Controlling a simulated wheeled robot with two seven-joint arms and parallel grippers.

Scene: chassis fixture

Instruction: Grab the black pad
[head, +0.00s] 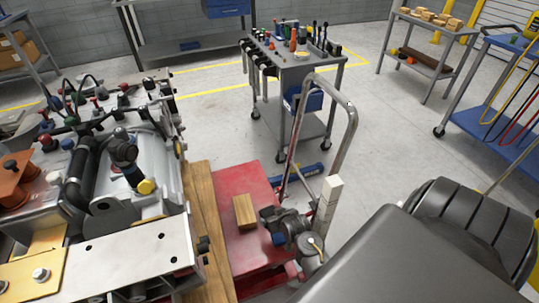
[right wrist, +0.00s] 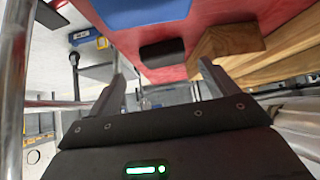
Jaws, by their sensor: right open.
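The black pad (right wrist: 162,52) is a small dark block with rounded edges on the red surface (right wrist: 200,12) in the right wrist view. My right gripper (right wrist: 163,70) is open, its two dark fingers apart and pointing toward the red surface. The pad shows beyond the gap between the fingertips, and nothing is held. The right fingertip is close to a wooden block (right wrist: 228,40). In the head view I cannot pick out the pad or the right gripper surely; my dark arm (head: 430,250) covers the lower right. My left gripper is not in view.
The red platform (head: 240,180) carries a wooden block (head: 245,212) and has a bent metal handle (head: 344,130). Wooden beams (head: 205,225) and the metal chassis fixture (head: 130,262) stand to its left. A tool cart (head: 305,75) is behind; open floor (head: 400,145) lies right.

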